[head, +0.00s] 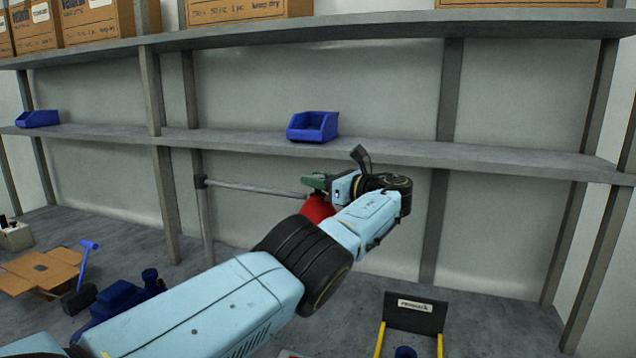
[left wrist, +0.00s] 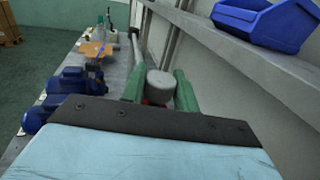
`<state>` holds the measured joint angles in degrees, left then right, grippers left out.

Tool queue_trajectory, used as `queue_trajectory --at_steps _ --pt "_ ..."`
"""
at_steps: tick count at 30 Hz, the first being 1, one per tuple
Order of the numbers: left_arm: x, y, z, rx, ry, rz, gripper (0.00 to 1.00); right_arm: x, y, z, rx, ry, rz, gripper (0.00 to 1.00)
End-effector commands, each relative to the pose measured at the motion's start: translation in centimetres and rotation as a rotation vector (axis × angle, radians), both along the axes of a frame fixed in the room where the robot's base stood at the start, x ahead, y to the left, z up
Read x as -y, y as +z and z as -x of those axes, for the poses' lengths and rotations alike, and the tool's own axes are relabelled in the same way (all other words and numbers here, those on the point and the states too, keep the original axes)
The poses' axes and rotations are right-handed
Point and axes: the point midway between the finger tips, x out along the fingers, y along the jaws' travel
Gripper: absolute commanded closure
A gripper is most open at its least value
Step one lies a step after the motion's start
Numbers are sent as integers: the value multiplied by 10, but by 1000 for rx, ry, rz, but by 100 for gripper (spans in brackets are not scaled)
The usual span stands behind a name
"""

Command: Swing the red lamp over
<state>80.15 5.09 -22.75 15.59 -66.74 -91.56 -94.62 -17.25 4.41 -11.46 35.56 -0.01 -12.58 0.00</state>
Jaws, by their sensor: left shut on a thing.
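The red lamp (head: 317,208) hangs at the end of a grey horizontal arm (head: 255,188), which runs from an upright post (head: 205,215) below the middle shelf. My own left arm hides part of the lamp. My left gripper (head: 319,183) has green fingers and is at the top of the lamp. In the left wrist view the fingers stand on either side of a grey round cap (left wrist: 160,84), with a bit of red below it. The gripper is shut on the lamp there. My right gripper is not in view.
A blue bin (head: 313,127) stands on the middle shelf just above the gripper. On the bench are blue pumps (head: 118,300), a blue-handled hammer (head: 86,265), flat cardboard (head: 40,270) and a black stand with yellow sides (head: 414,314). Bench behind my arm looks clear.

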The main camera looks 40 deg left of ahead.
Motion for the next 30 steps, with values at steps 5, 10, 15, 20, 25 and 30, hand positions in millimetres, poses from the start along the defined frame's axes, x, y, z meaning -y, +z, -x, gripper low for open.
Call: queue_trajectory --at_steps 5,10,15,20,25,30 --pt "0 2 -2 3 -10 2 100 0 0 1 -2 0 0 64" --pt "0 2 -2 3 -9 1 52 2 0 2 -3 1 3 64" --pt "0 2 -1 3 -7 0 48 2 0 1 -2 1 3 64" --pt "1 2 -1 2 -6 0 48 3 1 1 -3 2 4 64" --pt "16 5 -1 1 -7 0 48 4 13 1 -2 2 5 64" --pt "46 8 2 0 0 -1 48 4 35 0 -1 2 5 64"
